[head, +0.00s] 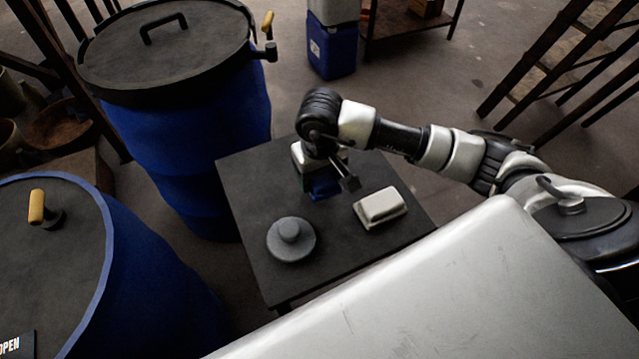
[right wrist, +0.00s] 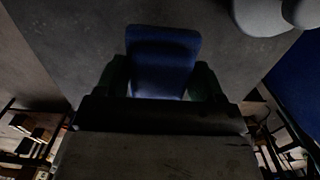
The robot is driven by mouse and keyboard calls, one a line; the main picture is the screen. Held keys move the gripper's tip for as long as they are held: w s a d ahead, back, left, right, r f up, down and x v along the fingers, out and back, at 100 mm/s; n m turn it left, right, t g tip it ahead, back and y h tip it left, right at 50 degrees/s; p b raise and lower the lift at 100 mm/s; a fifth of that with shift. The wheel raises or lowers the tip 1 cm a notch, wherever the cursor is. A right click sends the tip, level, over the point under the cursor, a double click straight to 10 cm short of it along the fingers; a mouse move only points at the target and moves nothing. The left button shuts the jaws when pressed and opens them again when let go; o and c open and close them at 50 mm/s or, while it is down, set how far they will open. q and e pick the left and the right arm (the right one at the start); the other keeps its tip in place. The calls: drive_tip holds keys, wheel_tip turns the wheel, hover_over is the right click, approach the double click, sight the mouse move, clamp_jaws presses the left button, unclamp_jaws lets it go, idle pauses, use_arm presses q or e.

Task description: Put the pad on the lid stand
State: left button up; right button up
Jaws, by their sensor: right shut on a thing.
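My right gripper (head: 328,184) is shut on a blue block-like thing (right wrist: 162,62), which looks like the pad. The pad also shows in the head view (head: 322,183), partly hidden by the gripper and wrist. The pad is over the small dark square table (head: 255,190); I cannot tell whether it touches the top. No other separate lid stand is clear, so this table may be it. A grey round lid-like disc with a knob (head: 291,240) lies on the table, left of and nearer than the gripper. My left gripper is not in view.
A pale block (head: 380,207) sits at the table's right. A lidded blue vat (head: 195,135) stands behind left, another blue vat (head: 150,285) at front left. A blue container (head: 331,48) and racks stand farther back. The table's front middle is bare.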

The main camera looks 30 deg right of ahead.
wheel_tip(320, 180, down, 4)
drive_tip(key=shift+f, duration=0.1)
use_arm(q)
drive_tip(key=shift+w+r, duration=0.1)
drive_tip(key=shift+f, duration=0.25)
use_arm(e)
drive_tip(key=shift+f, duration=0.1)
drive_tip(key=o, duration=0.9)
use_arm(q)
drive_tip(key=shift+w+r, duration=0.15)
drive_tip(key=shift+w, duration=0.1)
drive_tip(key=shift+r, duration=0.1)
use_arm(e)
drive_tip(key=shift+w+r, duration=0.1)
drive_tip(key=shift+r, duration=0.3)
wheel_tip(320, 180, up, 12)
drive_tip(key=shift+f, duration=0.2)
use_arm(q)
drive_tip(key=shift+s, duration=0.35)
